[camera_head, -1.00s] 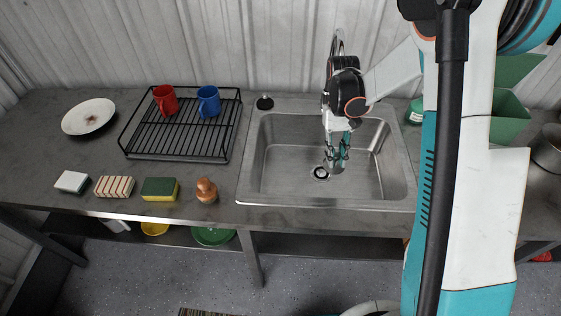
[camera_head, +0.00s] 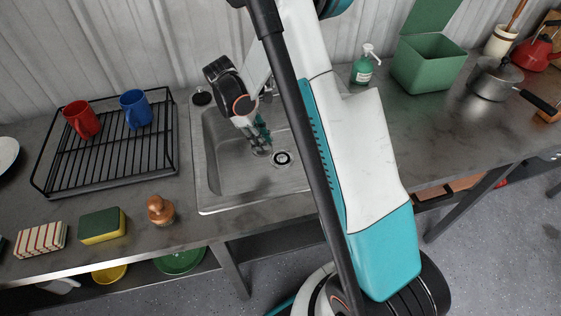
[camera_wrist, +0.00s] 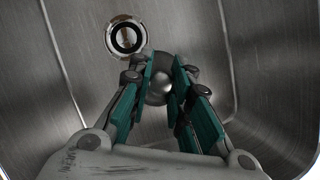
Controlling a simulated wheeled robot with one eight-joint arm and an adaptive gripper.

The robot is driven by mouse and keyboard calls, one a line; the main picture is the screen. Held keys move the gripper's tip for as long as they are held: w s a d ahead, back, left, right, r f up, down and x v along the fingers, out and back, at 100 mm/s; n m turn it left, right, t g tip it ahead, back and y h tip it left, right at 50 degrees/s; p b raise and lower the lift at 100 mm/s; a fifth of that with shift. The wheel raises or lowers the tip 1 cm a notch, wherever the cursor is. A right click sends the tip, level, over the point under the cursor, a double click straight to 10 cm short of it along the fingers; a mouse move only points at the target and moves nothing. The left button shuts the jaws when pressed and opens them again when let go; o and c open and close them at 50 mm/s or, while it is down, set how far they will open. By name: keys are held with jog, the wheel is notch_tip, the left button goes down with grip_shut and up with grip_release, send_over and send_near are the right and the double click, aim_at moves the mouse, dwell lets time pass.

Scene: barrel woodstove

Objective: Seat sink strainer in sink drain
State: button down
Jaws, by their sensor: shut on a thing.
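The sink strainer (camera_wrist: 160,88) is a small shiny metal piece, held between the teal-padded fingers of my gripper (camera_wrist: 164,66). The fingers hide part of it. The sink drain (camera_wrist: 126,37) is a pale metal ring with a dark band inside, up and left of the strainer in the wrist view, with a gap between them. In the head view, my gripper (camera_head: 262,143) is inside the steel sink (camera_head: 226,180), a little behind and left of the drain (camera_head: 282,159). How high the strainer is above the sink floor is hard to tell.
The sink walls stand close around my gripper. A black dish rack (camera_head: 108,160) with red (camera_head: 82,119) and blue (camera_head: 136,109) mugs is on the left. A wooden-handled brush (camera_head: 160,209) and sponge (camera_head: 103,224) lie in front. A green soap bottle (camera_head: 364,66) stands behind right.

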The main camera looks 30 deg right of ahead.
jog(key=w+d+f+n+t+h+b, duration=0.15)
jog(key=d+n+t, duration=0.25)
jog(key=d+n, duration=0.5)
jog(key=shift+n+y, duration=0.25)
jog(key=shift+n, duration=0.15)
jog(key=f+b, duration=0.1)
jog(key=f, duration=0.2)
jog(key=f+b, duration=0.1)
jog(key=f, duration=0.2)
jog(key=f+b, duration=0.2)
jog(key=f, duration=0.1)
jog(key=shift+s+a+f, duration=0.15)
jog(key=shift+s+a, duration=0.1)
jog(key=shift+a, duration=0.1)
jog(key=shift+f, duration=0.2)
jog(key=c, duration=1.5)
grip_release()
jog(key=shift+r, duration=0.2)
